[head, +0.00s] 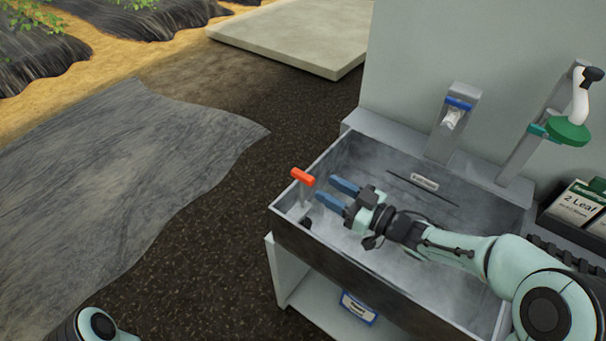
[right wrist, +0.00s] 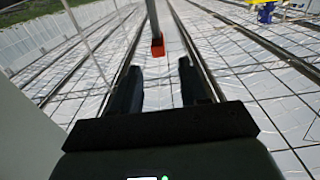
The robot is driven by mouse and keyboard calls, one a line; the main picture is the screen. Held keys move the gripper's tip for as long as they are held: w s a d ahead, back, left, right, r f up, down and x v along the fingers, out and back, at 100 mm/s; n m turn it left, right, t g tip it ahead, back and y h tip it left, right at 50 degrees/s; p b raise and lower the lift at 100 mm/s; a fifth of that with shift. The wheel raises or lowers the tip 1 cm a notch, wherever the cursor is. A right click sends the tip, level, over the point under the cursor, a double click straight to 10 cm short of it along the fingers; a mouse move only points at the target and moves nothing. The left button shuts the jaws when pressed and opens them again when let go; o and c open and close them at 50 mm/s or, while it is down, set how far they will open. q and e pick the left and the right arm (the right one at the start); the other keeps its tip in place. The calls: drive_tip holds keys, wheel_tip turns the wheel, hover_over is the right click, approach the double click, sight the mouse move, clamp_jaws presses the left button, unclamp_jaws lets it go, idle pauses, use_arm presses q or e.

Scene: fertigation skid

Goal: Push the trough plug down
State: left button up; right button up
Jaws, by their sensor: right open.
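The trough plug (head: 303,177) shows as an orange-red T-handle on a pale stem at the left end of the grey trough (head: 320,243). Its handle stands above the trough's rim. My right gripper (head: 337,194) is open and empty, with its two blue fingers pointing left toward the plug's stem. A small gap shows between the fingertips and the plug. In the right wrist view the orange handle (right wrist: 157,46) and its grey stem appear beyond and between the two dark fingers (right wrist: 160,84). My left gripper is out of view.
A dispenser with a blue band (head: 458,104) and a post with a green fitting (head: 568,131) stand behind the trough. Labelled boxes (head: 574,208) sit at the right. Open dark ground lies left of the trough.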

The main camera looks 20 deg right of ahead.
sight(303, 174)
drive_tip(key=x, duration=0.8)
drive_tip(key=shift+w+a, duration=0.15)
drive_tip(key=shift+w, duration=0.15)
drive_tip(key=shift+f, duration=0.1)
clamp_jaws()
